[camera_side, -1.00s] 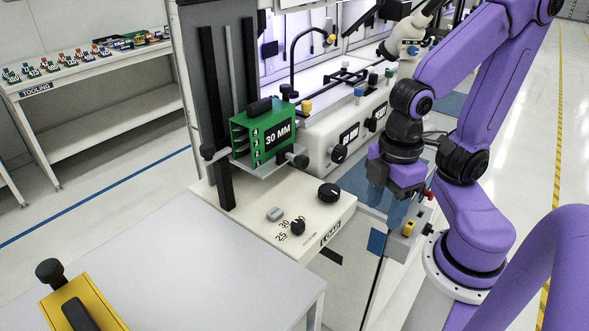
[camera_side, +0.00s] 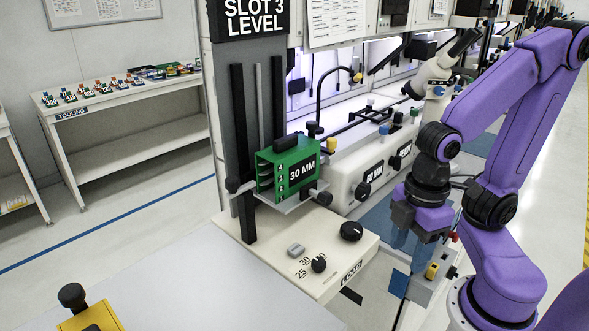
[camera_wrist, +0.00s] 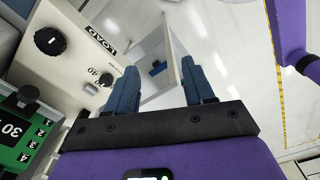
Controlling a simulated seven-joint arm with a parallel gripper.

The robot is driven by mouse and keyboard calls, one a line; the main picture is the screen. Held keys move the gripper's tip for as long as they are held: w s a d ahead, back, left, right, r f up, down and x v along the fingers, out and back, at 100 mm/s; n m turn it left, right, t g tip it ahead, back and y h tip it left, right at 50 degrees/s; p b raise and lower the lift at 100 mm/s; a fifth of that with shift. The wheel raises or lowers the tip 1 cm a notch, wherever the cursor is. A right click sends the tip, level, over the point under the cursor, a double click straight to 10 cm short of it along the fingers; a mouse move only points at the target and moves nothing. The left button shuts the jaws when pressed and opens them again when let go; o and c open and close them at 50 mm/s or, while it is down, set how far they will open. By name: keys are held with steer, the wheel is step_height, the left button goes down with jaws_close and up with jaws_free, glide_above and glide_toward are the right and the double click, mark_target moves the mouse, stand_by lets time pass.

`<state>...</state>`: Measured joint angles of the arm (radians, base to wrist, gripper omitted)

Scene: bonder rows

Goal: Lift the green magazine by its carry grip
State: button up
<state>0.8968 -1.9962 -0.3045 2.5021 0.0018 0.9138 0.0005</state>
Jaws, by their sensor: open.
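The green magazine (camera_side: 282,176), marked "30 MM", sits on a small metal shelf (camera_side: 290,201) on the upright of the machine. Its black carry grip (camera_side: 285,143) is on its top. In the wrist view the magazine (camera_wrist: 22,135) shows at the lower left, partly cut off by the picture edge, with a dark part of its top (camera_wrist: 28,93) beside it. My gripper (camera_side: 412,241) hangs fingers down to the right of the magazine, well apart from it. In the wrist view its two blue fingers (camera_wrist: 160,88) are spread with nothing between them.
The load panel (camera_side: 325,262) with black knobs lies below the magazine. Dark columns (camera_side: 240,130) stand behind it. A yellow object with a black knob (camera_side: 90,318) is on the front table (camera_side: 220,290). A tooling shelf (camera_side: 130,140) stands at the back left.

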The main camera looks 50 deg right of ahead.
stand_by(0.4)
steer(key=o, duration=0.8)
steer(key=w+a+r+n, duration=0.1)
steer(key=w+a+r, duration=0.15)
steer(key=w, duration=0.25)
steer(key=w+a+r, duration=0.2)
steer(key=w+r, duration=0.1)
steer(key=w, duration=0.3)
step_height(320, 180, up, 13)
steer(key=n, duration=0.4)
glide_above(289, 153)
steer(key=w+d, duration=0.2)
steer(key=w, duration=0.1)
steer(key=f, duration=1.7)
steer(key=shift+s+d+f, duration=0.15)
steer(key=shift+s, duration=0.15)
